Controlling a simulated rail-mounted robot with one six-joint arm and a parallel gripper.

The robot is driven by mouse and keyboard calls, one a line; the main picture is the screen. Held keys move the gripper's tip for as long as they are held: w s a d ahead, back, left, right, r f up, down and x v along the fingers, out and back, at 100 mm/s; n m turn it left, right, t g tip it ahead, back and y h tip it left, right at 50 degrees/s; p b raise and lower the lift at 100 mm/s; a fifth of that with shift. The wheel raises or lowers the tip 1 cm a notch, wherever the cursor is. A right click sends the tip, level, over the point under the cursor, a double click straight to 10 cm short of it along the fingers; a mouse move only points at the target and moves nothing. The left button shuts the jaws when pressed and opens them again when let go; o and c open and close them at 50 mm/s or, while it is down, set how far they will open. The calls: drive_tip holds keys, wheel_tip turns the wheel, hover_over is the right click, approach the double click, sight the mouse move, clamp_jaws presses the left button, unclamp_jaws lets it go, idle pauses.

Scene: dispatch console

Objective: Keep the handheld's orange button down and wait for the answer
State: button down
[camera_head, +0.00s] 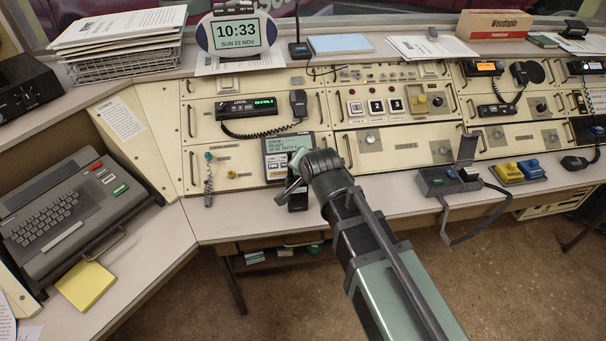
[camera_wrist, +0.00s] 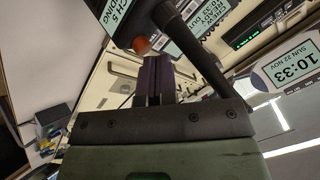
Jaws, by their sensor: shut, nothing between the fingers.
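The orange button (camera_wrist: 141,44) shows in the wrist view as a small round spot just beyond my gripper (camera_wrist: 157,60). My gripper is shut and empty, its fingertips close to the button; whether they touch it I cannot tell. In the head view my arm hides the button.
A radio (camera_head: 247,107) with a corded microphone (camera_head: 299,103) is above the handheld. Numbered buttons (camera_head: 375,106) are up to the right. A clock (camera_head: 237,35) reads 10:33. A keyboard unit (camera_head: 65,215) is on the left; a dark hinged box (camera_head: 447,180) is on the right desk.

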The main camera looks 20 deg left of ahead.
drive_tip(key=shift+r+p, duration=0.6)
drive_tip(key=shift+r, duration=0.15)
wheel_tip(320, 180, up, 5)
drive_tip(key=p, duration=0.5)
drive_tip(key=shift+r, duration=0.1)
